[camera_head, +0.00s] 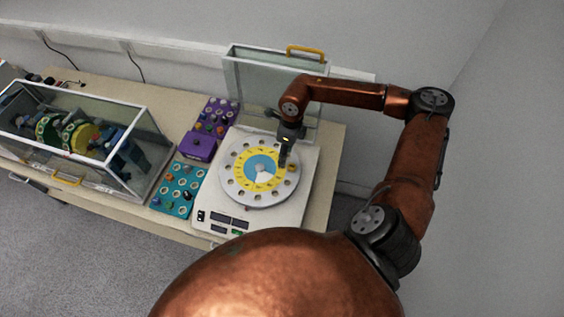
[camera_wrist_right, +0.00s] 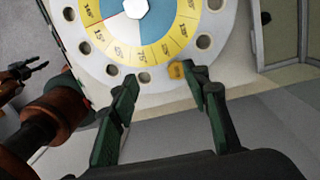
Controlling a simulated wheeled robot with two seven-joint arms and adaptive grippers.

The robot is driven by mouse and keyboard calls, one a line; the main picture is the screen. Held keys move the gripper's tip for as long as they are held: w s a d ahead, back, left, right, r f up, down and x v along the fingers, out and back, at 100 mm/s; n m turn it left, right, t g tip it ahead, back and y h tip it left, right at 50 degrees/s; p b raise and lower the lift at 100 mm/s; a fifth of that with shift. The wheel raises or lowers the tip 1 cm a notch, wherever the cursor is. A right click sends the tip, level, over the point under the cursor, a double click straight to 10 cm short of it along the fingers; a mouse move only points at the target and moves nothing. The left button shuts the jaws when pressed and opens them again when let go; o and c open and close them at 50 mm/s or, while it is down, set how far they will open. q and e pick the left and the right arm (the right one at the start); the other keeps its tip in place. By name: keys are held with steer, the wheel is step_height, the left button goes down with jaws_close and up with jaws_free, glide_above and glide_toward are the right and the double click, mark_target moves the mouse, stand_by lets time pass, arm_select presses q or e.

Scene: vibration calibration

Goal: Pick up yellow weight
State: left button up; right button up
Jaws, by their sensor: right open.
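The yellow weight (camera_wrist_right: 176,70) sits in a hole near the rim of the round white disc (camera_wrist_right: 115,70), beside the tip of one right finger. My right gripper (camera_wrist_right: 165,85) is open, its two dark green fingers apart at the disc's edge, with nothing between them. In the head view, my right gripper (camera_head: 285,160) points down over the right side of the disc (camera_head: 233,188), which lies on a white machine (camera_head: 270,215). A dark claw, apparently my left gripper (camera_wrist_right: 22,70), shows at the wrist view's left edge; its jaw state is unclear.
A teal tray (camera_head: 179,187) and a purple tray (camera_head: 218,116) with small parts stand left of the machine. A glass case (camera_head: 150,150) with a motor-like device is further left. A raised clear lid with an orange handle (camera_head: 306,51) stands behind the disc.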

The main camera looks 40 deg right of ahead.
mark_target(292, 166)
steer(key=d, duration=0.2)
steer(key=d+f+h, duration=0.1)
steer(key=shift+s+f+n, duration=0.1)
steer(key=shift+s+n, duration=0.2)
steer(key=shift+f+p, duration=0.35)
steer(key=shift+f, duration=0.6)
steer(key=f+p, duration=0.1)
steer(key=f, duration=0.3)
steer(key=shift+s+a+f+p, duration=0.1)
steer(key=shift+s+a+p, duration=0.1)
steer(key=shift+p, duration=0.15)
steer(key=shift+w+f, duration=0.1)
steer(key=shift+f, duration=0.5)
steer(key=shift+c, duration=0.7)
steer(key=c, duration=0.7)
steer(key=shift+r, duration=0.1)
